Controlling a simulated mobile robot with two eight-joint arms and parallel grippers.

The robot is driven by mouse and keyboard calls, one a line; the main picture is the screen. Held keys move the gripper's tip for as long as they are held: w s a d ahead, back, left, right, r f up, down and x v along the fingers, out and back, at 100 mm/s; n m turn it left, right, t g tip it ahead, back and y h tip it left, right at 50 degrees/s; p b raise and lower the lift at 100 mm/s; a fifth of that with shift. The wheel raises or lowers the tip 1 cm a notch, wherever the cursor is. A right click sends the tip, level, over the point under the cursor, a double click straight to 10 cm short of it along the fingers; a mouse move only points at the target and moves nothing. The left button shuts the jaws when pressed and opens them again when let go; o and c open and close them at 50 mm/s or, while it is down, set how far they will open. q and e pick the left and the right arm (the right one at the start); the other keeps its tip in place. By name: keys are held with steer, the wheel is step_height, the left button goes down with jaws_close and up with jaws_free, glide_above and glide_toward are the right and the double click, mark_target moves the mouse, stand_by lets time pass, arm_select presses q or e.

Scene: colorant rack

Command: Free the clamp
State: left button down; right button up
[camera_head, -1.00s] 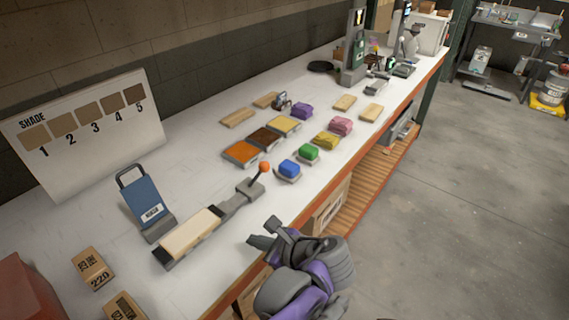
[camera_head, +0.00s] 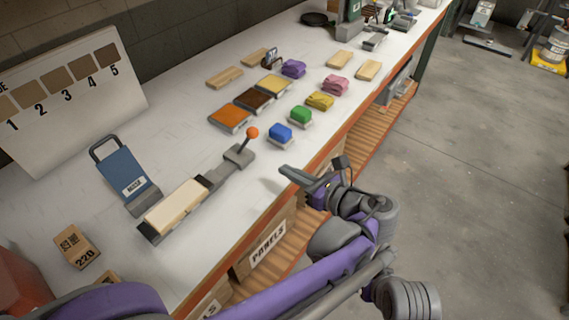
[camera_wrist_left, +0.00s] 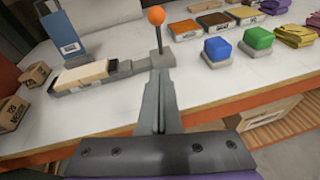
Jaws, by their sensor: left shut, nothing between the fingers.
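The clamp (camera_head: 238,155) is a grey device on the white bench with an upright lever topped by an orange ball (camera_head: 252,132). It stands at the right end of a grey fixture holding a pale wooden block (camera_head: 176,205). In the left wrist view the orange ball (camera_wrist_left: 156,15) and lever rise just beyond my fingertips. My left gripper (camera_head: 287,173) is shut and empty, at the bench's front edge, to the right of the clamp and apart from it. My right gripper is not in view.
A blue sanding block holder (camera_head: 124,168) stands behind the fixture. Blue (camera_head: 280,132) and green (camera_head: 300,115) blocks sit right of the lever, with colour trays (camera_head: 230,117) behind. A box marked 220 (camera_head: 76,246) is at front left. The bench between gripper and clamp is clear.

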mark_target(246, 141)
arm_select(q)
steer(key=x, duration=0.7)
steer(key=shift+w+a, duration=0.15)
steer(key=shift+a, duration=0.1)
steer(key=w+a+r, duration=0.1)
steer(key=w+a+p, duration=0.1)
steer(key=shift+w+a+r, duration=0.3)
steer(key=shift+w+r, duration=0.05)
steer(key=shift+w, duration=0.05)
